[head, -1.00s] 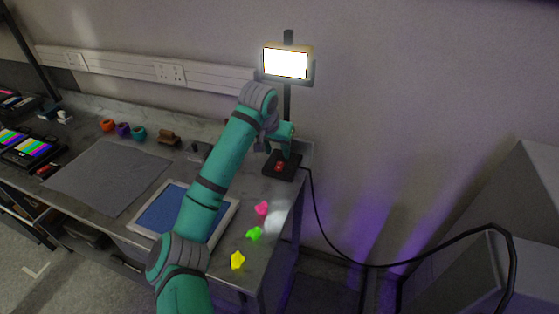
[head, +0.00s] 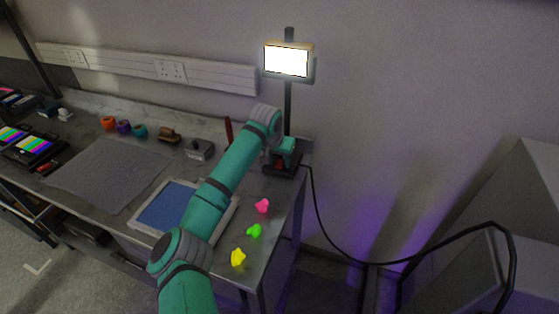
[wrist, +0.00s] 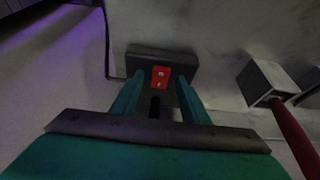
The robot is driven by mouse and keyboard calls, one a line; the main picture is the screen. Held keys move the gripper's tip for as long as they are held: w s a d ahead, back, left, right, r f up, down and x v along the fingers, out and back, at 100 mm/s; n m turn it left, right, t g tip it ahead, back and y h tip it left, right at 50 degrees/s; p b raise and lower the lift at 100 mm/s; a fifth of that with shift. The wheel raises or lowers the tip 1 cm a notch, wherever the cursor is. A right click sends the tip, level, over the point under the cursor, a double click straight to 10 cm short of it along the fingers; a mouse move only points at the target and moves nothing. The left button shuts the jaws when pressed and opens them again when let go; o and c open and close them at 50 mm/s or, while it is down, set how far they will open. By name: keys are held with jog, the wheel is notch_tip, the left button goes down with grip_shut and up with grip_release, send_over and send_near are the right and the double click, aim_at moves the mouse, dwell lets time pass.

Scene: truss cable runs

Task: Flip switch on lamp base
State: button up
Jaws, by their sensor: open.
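The lamp has a bright lit panel (head: 287,61) on a dark post (head: 288,105), with a black base (head: 292,171) at the bench's far right corner. The red switch (wrist: 160,76) on the base (wrist: 135,57) shows in the wrist view, just beyond and between my fingers. My gripper (wrist: 160,92) is open, with one finger on each side of the switch's line. In the head view my gripper (head: 282,160) is low over the base and largely hides the switch. I cannot tell whether a finger touches the switch.
A grey box (wrist: 264,82) and a red-handled tool (wrist: 292,135) lie right of my gripper in the wrist view. Pink (head: 262,206), green (head: 254,231) and yellow (head: 238,257) pieces lie near the bench's right edge. A black cable (head: 325,235) hangs off the right side.

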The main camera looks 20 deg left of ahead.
jog(key=shift+w, duration=0.1)
grip_shut()
jog(key=shift+w, duration=0.1)
jog(key=shift+w+r+g, duration=0.1)
jog(key=shift+w+g, duration=0.3)
jog(key=shift+g, duration=0.8)
jog(key=shift+a, duration=0.15)
jog(key=shift+s, duration=0.1)
grip_release()
